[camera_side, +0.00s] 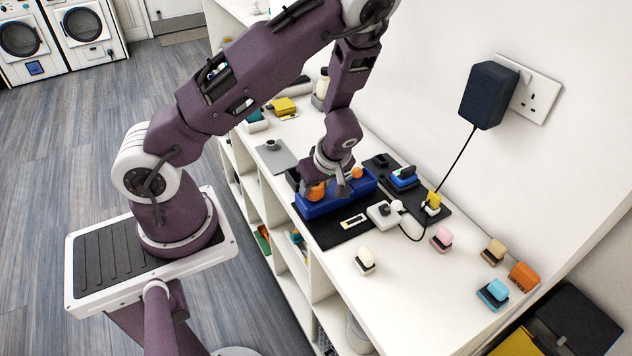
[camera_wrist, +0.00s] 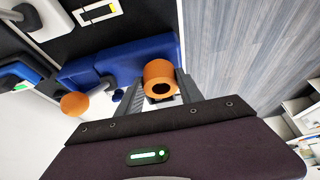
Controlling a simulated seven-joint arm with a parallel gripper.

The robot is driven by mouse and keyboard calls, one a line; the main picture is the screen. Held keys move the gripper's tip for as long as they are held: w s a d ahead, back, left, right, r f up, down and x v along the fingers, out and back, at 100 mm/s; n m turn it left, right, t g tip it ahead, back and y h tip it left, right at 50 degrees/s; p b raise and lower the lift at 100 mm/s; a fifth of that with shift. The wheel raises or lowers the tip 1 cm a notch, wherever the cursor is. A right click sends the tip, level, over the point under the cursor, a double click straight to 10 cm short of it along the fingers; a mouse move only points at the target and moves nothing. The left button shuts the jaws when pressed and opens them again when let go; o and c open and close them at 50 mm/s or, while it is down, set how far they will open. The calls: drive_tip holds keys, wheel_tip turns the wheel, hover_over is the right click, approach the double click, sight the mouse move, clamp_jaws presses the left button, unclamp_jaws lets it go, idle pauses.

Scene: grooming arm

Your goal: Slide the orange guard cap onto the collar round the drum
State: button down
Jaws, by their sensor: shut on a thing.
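My gripper (camera_wrist: 158,95) is shut on the orange guard cap (camera_wrist: 160,78), which sits between its dark fingers. A round dark opening in the cap faces the wrist camera. In the side view the cap (camera_side: 316,191) is at the left end of the blue body (camera_side: 335,202), low over it; I cannot tell whether they touch. The blue body also shows behind the cap in the wrist view (camera_wrist: 90,68). A rounded orange piece (camera_wrist: 74,104) is beside a pale stub at the body's other side. I cannot clearly make out the drum and its collar.
The blue body is on a dark mat (camera_side: 335,234) on the white counter. A white charger block (camera_side: 382,214) with a black cord is close by. Several small coloured brushes lie to the right, including a blue one (camera_side: 493,293). A grey plate (camera_side: 277,158) lies behind.

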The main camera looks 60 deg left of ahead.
drive_tip(key=shift+f, duration=0.45)
drive_tip(key=c, duration=0.7)
unclamp_jaws()
drive_tip(key=v, duration=0.7)
drive_tip(key=shift+r, duration=0.1)
